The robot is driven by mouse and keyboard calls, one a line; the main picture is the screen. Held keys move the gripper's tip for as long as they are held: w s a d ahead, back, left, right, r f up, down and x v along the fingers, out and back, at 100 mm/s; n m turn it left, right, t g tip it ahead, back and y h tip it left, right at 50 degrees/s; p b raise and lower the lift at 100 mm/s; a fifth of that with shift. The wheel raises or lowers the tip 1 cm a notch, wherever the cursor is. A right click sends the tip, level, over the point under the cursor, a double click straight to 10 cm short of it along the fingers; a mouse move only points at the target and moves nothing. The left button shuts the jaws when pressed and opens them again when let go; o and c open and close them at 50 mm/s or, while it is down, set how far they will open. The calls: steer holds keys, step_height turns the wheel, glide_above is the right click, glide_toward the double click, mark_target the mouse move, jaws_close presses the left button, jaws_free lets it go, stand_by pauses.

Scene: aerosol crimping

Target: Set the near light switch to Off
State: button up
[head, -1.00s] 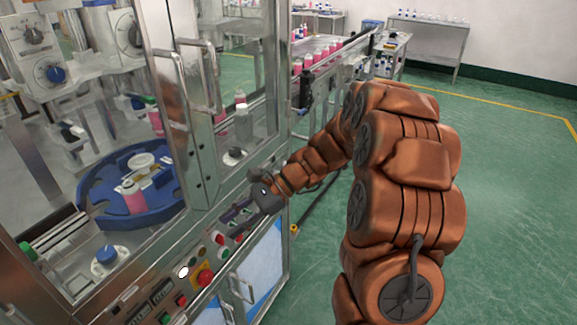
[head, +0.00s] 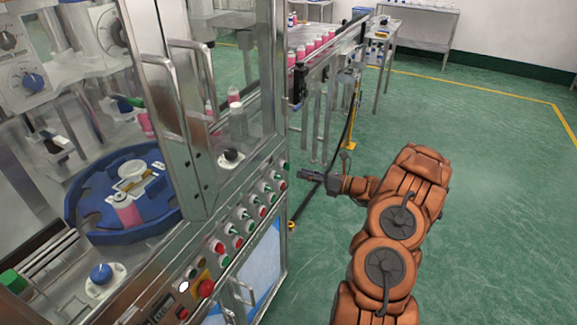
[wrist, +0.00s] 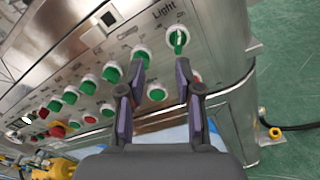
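The light switch (wrist: 176,40), a green knob in a white ring under the word "Light", is at the upper right of the panel in the wrist view. Its handle stands roughly upright in that picture, toward small lettering that looks like "On". A green knob at the panel's right end (head: 285,166) in the head view appears to be this switch. My gripper (wrist: 160,68) is open and empty, its two dark fingers apart below the switch in the wrist picture. In the head view my gripper (head: 303,174) is just right of the panel end, apart from the switch.
The steel control panel (wrist: 70,62) carries several other green and red knobs and buttons close by. A red emergency button (head: 205,288) is at its near end. A conveyor (head: 340,50) with pink bottles stands behind. Green floor at right is open; a dark cable runs there.

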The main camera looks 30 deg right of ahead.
mark_target(287, 166)
steer(key=w+a+f+m+p, duration=0.1)
steer(key=w+a+p, duration=0.1)
steer(key=w, duration=0.4)
steer(key=shift+w+t+h+p, duration=0.3)
steer(key=shift+w+h, duration=0.05)
steer(key=shift+h, duration=0.05)
steer(key=shift+f, duration=0.1)
jaws_close()
stand_by(0.3)
